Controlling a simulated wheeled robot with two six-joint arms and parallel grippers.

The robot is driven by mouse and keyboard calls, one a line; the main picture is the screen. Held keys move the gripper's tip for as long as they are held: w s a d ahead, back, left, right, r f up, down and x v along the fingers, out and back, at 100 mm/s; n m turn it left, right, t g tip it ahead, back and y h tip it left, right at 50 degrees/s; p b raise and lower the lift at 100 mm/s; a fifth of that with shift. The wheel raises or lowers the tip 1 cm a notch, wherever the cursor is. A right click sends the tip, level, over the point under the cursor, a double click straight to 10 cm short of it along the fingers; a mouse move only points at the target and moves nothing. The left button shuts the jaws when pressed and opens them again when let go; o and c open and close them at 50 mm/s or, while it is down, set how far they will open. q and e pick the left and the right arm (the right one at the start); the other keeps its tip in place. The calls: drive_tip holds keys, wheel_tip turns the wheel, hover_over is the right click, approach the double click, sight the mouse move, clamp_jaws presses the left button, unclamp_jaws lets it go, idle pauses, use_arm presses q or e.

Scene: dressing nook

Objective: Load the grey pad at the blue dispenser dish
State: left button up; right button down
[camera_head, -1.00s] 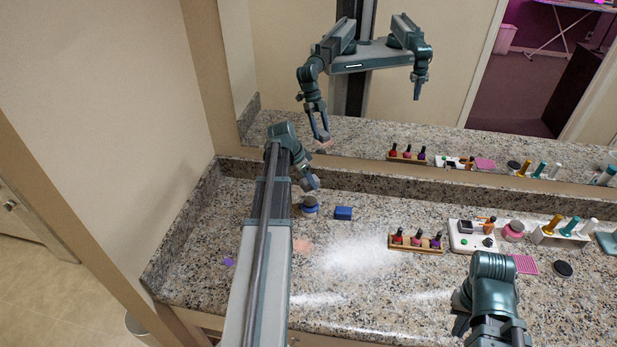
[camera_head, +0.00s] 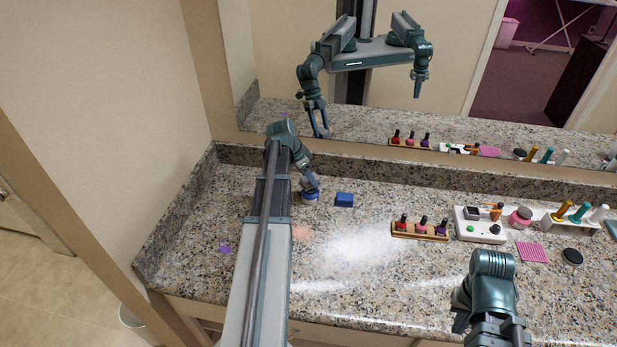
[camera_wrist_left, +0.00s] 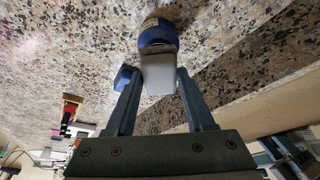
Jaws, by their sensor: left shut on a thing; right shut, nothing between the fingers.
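The blue dispenser dish (camera_head: 310,197) stands on the granite counter at the left, partly hidden by my left gripper (camera_head: 312,183). In the left wrist view the dish (camera_wrist_left: 157,36) is just beyond the fingertips. My left gripper is shut on the grey pad (camera_wrist_left: 159,75), a pale block between its two fingers. The pad's far end overlaps the dish in that view; I cannot tell whether they touch. My right gripper (camera_head: 461,321) is low at the right, mostly behind its own arm, shut and empty.
A blue block (camera_head: 345,200) stands right of the dish. A wooden polish rack (camera_head: 420,235), white tray (camera_head: 481,236), pink jar (camera_head: 521,217), pink pad (camera_head: 532,252) and black disc (camera_head: 572,256) are further right. The mirror backs the counter. The middle counter is clear.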

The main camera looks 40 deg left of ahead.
use_arm(q)
drive_tip(key=shift+f+b, duration=1)
drive_tip(key=shift+b, duration=0.05)
idle(2.2)
drive_tip(key=shift+r, duration=0.15)
wheel_tip(320, 180, up, 7)
drive_tip(key=p, duration=0.7)
idle(0.7)
